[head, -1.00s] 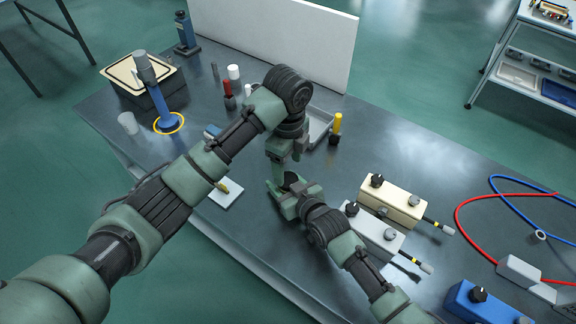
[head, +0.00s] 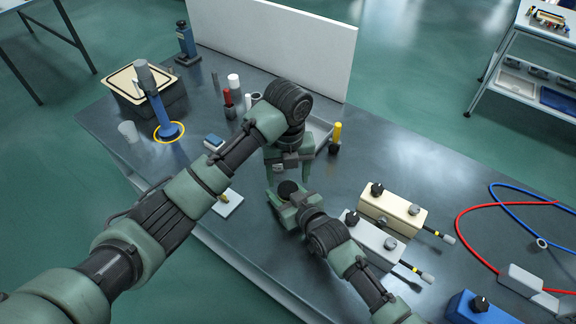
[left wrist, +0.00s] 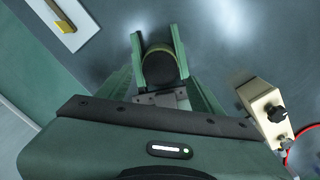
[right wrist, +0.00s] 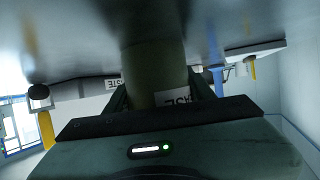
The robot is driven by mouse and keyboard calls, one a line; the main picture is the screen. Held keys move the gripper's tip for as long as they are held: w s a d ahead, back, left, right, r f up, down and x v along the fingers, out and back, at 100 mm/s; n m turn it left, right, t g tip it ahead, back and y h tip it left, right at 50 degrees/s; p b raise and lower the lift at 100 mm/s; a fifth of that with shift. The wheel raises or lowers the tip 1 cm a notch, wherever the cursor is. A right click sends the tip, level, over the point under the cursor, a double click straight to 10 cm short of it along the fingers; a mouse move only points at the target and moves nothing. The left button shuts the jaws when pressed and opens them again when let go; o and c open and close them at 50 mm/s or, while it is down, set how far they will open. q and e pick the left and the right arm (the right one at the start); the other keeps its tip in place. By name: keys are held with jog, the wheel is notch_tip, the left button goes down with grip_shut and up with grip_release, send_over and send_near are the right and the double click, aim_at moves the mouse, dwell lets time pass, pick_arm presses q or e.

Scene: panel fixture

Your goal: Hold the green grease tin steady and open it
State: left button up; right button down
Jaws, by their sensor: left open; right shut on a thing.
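The green grease tin (head: 288,187) stands upright on the bench, its round dark top facing up. In the left wrist view its top (left wrist: 159,67) shows a paler rim; I cannot tell lid from opening. My right gripper (head: 285,197) is shut on the tin's sides. The right wrist view shows the tin's olive wall (right wrist: 155,72) and part of a white label between the fingers. My left gripper (head: 288,176) is open and points down just above the tin, its fingers spread on either side. Nothing shows held in it.
A cream box (head: 393,209) and a grey box (head: 372,238) with knobs stand right of the tin. A grey tray (head: 320,130), partly hidden by my left arm, lies behind. A white panel (head: 285,45) closes the back.

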aim_at(288, 189)
pick_arm(q)
jog(key=shift+f, duration=1.95)
grip_shut()
jog(key=n, duration=1)
